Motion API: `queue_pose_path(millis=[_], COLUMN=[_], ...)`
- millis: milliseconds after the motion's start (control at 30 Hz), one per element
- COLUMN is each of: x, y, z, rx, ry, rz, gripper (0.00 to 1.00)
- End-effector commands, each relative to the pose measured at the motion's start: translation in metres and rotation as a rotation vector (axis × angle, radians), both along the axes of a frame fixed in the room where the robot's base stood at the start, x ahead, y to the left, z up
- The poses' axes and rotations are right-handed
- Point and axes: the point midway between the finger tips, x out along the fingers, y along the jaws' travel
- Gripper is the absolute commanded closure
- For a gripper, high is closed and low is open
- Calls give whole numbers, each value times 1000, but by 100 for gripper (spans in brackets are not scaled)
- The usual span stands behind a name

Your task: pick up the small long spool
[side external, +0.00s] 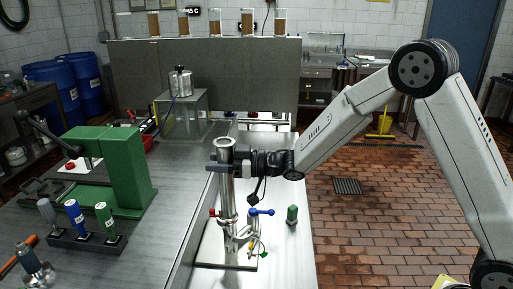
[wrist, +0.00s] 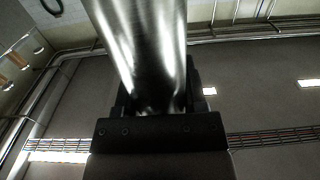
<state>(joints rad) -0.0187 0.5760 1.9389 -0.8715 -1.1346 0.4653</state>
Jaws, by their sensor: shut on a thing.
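A shiny steel tube with a flared top, which looks like the small long spool (side external: 226,190), stands upright on the valve assembly. In the wrist view the tube (wrist: 145,50) fills the upper middle, close to the camera. My gripper (side external: 223,167) is shut around the tube near its upper end, coming in from the right. In the wrist view my gripper (wrist: 160,125) is dark, with the tube between its jaws. Whether the tube's lower end is seated on the assembly or lifted from it I cannot tell. The valve assembly (side external: 240,238) has a blue handle (side external: 261,212) and a red knob.
A green bottle-like object (side external: 292,214) stands right of the assembly on the bench. A green press (side external: 115,170) and a rack of coloured-handled tools (side external: 88,240) stand on the left table.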

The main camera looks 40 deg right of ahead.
Motion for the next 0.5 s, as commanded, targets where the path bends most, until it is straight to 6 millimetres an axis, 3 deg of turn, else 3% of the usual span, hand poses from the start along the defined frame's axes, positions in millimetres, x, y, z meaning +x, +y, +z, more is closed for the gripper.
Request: queue_pose_path(millis=[500], x=[0], y=[0], z=[5], rx=[1], ry=[-4], rz=[0], gripper=[100])
